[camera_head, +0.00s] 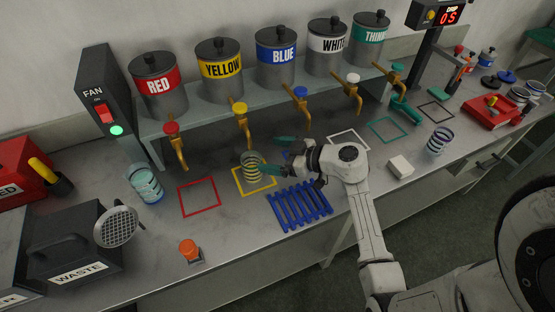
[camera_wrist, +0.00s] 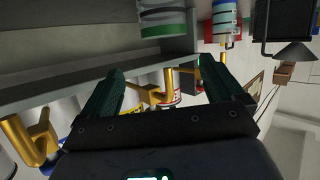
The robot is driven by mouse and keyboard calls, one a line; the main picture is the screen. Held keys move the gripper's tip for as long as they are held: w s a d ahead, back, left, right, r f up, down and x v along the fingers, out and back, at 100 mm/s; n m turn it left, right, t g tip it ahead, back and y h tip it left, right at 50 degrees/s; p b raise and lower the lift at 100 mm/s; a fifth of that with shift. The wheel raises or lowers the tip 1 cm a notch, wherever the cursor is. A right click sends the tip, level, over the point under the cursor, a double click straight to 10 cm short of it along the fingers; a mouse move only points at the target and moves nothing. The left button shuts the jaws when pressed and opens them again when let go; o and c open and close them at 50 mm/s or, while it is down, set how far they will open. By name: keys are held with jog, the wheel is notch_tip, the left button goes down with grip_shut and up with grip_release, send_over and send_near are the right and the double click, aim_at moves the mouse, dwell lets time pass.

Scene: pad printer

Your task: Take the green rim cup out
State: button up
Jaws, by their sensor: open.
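A clear cup with green and yellowish bands (camera_head: 250,162) stands upright on the yellow square outline under the yellow tap; its green bands show at the top of the wrist view (camera_wrist: 163,18). My gripper (camera_head: 268,155) is open and empty just right of this cup. Its lower fingertip overlaps the cup's right side in the head view; whether they touch I cannot tell. In the wrist view the cup lies beyond the gap between the fingers, not between them. A cup with teal bands (camera_head: 146,188) stands further left. A blue-banded cup (camera_head: 439,142) stands at the right.
Labelled paint tanks (camera_head: 220,68) with taps stand on a shelf behind. A blue slatted rack (camera_head: 299,208) lies in front of the gripper. A white block (camera_head: 400,167), an orange button (camera_head: 190,249) and a waste bin (camera_head: 75,270) stand on the bench. The red square (camera_head: 199,197) is empty.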

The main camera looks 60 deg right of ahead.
aim_at(246, 156)
jog(key=shift+g+y, duration=0.3)
jog(key=x, duration=0.3)
jog(key=f+x, duration=0.1)
jog(key=x, duration=0.3)
jog(key=b+x, duration=0.1)
jog(key=x, duration=0.2)
jog(key=shift+a+f, duration=0.2)
jog(key=shift+f, duration=0.35)
jog(key=shift+c, duration=0.2)
jog(key=c, duration=1.1)
jog(key=shift+r+p, duration=0.9)
jog(key=shift+p, duration=0.6)
jog(key=shift+s, duration=0.15)
